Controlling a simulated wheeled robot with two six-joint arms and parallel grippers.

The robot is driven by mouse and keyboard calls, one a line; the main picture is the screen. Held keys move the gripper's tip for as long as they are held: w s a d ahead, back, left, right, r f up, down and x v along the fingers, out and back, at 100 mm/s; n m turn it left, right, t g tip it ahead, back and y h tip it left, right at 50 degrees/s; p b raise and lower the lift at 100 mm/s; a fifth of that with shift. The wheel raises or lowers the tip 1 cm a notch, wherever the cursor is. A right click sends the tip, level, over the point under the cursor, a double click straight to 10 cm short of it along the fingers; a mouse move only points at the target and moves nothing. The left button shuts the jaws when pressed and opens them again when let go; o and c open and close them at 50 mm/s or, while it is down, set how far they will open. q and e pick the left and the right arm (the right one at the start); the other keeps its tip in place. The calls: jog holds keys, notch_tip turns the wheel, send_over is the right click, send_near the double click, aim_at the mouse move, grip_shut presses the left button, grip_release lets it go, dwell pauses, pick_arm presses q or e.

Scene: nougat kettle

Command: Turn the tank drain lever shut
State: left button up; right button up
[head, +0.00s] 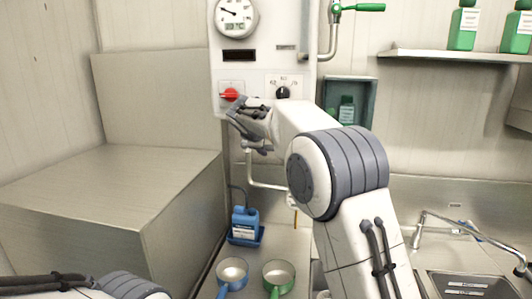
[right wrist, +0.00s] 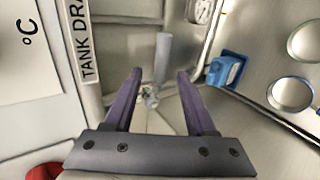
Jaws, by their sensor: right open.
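The tank drain lever (right wrist: 163,55) shows in the right wrist view as a grey bar with a metal valve body (right wrist: 151,95) at its lower end. A label reading "TANK DRA…" (right wrist: 80,40) is to its left, cut off. My right gripper (right wrist: 160,74) is open, and the lever appears between its two purple-grey fingers in that picture. I cannot tell whether the fingertips reach around it; no contact shows. In the head view my right gripper (head: 238,124) is in front of the panel's lower edge, and I cannot make out the lever there. My left gripper is out of view.
The control panel (head: 262,60) carries a gauge (head: 236,15), a red knob (head: 230,94) and a black dial (head: 282,92). A pipe (head: 265,185) runs below it. A blue canister (head: 243,225) and two pans (head: 232,270) stand below. A steel box (head: 110,200) fills the left.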

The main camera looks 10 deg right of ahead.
jog(key=b+v, duration=0.1)
jog(key=v, duration=0.4)
jog(key=shift+s, duration=0.1)
jog(key=s+a+f+m+g+y+b, duration=0.1)
jog(key=s+a+f+g+y, duration=0.1)
jog(key=s+a+f, duration=0.6)
jog(key=s+a+f+m+g+y+b, duration=0.1)
jog(key=s+a+f+g+y, duration=0.3)
jog(key=s, duration=0.6)
jog(key=s+f+m+g, duration=0.1)
jog(key=s+f, duration=0.4)
jog(key=s, duration=0.4)
jog(key=s+f+m+g, duration=0.1)
jog(key=s+f, duration=0.4)
jog(key=s, duration=0.5)
jog(key=s+f+m+g, duration=0.2)
jog(key=s+f, duration=0.4)
jog(key=s, duration=0.3)
jog(key=shift+s+b, duration=0.3)
